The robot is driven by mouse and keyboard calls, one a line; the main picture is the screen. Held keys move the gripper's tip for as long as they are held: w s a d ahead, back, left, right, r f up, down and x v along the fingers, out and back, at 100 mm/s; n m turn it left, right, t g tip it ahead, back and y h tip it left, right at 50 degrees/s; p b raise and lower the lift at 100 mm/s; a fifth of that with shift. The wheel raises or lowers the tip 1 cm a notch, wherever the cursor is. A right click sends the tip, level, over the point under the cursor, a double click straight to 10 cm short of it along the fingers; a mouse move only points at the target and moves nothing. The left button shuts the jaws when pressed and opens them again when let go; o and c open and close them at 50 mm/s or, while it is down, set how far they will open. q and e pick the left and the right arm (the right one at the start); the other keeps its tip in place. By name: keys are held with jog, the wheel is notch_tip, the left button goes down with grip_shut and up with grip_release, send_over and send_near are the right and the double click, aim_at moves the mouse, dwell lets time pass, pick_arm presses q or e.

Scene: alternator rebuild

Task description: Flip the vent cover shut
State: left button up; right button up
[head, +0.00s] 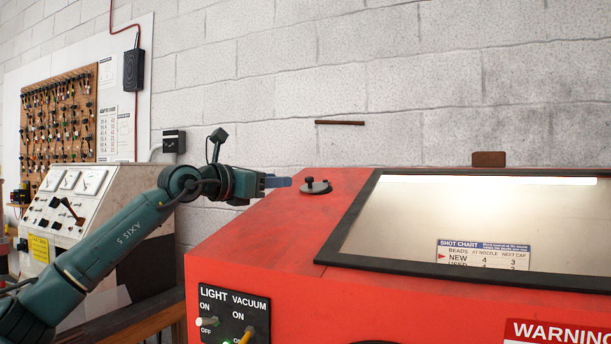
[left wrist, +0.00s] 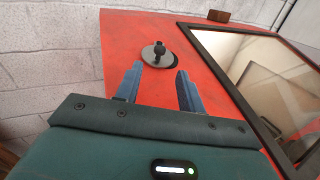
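A small round grey metal disc with a black knob (head: 315,186), which looks like the vent cover, lies on the top left of the red cabinet (head: 262,240). My left gripper (head: 279,182) is just left of the disc, near the cabinet's top. In the left wrist view, its two blue fingers (left wrist: 156,88) are apart with nothing between them. The disc and knob (left wrist: 158,54) lie a little beyond the fingertips there. My right gripper is not in view.
The cabinet's black-framed window (head: 349,219) stands right of the disc. Light and vacuum switches (head: 231,318) are on its front. A grey meter box (head: 82,203) stands at left, behind my arm. The block wall is behind, with a small brown bar (head: 339,122).

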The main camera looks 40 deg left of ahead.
aim_at(306, 178)
pick_arm(q)
jog(key=w, duration=0.2)
jog(key=w+p, duration=0.1)
jog(key=w, duration=0.2)
jog(key=w+p, duration=0.1)
jog(key=w, duration=0.2)
jog(key=shift+d+r, duration=0.15)
jog(key=shift+d, duration=0.15)
jog(key=shift+w+p, duration=0.3)
jog(key=shift+w, duration=0.35)
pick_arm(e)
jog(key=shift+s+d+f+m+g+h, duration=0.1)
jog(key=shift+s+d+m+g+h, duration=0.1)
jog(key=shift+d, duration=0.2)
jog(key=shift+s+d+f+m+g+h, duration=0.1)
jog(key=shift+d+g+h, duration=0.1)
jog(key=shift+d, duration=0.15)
pick_arm(q)
jog(key=shift+c, duration=0.3)
jog(key=c, duration=0.5)
grip_shut()
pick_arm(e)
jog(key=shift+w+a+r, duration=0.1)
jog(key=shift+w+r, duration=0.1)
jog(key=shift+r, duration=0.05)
